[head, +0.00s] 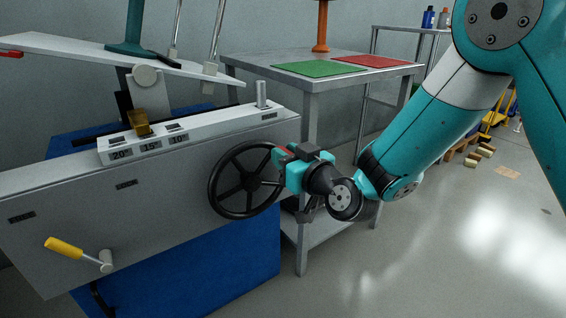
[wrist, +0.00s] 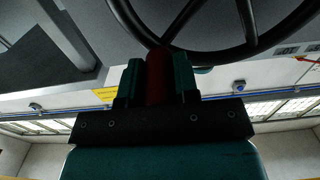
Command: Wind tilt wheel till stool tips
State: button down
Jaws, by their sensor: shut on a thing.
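The black spoked tilt wheel (head: 214,187) is on the right end of the grey machine front. My gripper (head: 284,166) is at its right rim, shut on the wheel's red handle. In the wrist view the dark red handle (wrist: 158,76) sits between the two fingers, with the black rim (wrist: 128,18) just beyond. A white platform (head: 62,46) slopes down to the right. On it stands a teal foot with a post (head: 131,38), apparently the stool; its top is out of frame. A brass block (head: 139,122) sits by the 20°, 15° and 10° labels.
A yellow-handled crank (head: 65,248) is at the machine's lower left. A short grey post (head: 261,94) stands on its top right. Behind is a steel table (head: 311,81) with green (head: 318,68) and red (head: 370,62) mats and an orange post (head: 321,27). Floor at right is open.

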jog(key=shift+w+d+f, duration=0.1)
jog(key=shift+d, duration=0.05)
jog(key=c, duration=0.9)
grip_release()
jog(key=shift+o, duration=0.2)
jog(key=shift+s+d+f+b, duration=0.2)
jog(key=shift+s+b, duration=0.15)
jog(key=shift+b, duration=0.25)
jog(key=b+v, duration=1.6)
jog(key=b, duration=0.1)
jog(key=shift+s+d+r, duration=0.2)
jog(key=shift+s+d, duration=0.05)
